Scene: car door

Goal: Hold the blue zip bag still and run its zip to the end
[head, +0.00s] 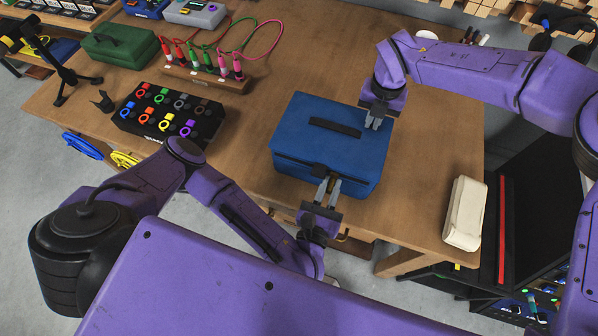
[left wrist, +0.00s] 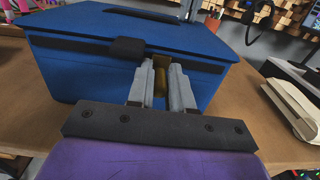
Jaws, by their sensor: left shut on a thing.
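The blue zip bag (head: 345,145) sits closed on the wooden table, with a dark handle strip (head: 335,128) on its lid. My left gripper (head: 328,188) is at the bag's near side. In the left wrist view, its fingers (left wrist: 160,88) are on both sides of a brass-coloured zip pull (left wrist: 160,75) and shut on it. A dark tab (left wrist: 127,50) is just left of the fingers on the bag's front edge. My right gripper (head: 374,124) points down at the bag's right side, its fingers close together. I cannot tell whether they touch the bag. The zip's far run is hidden.
A black tray of coloured rings (head: 168,115) and a wooden rack with coloured plugs (head: 205,75) stand left of the bag. A cream case (head: 465,213) lies at the table's right edge. A green box (head: 120,45) is at the back left. Bare table lies behind the bag.

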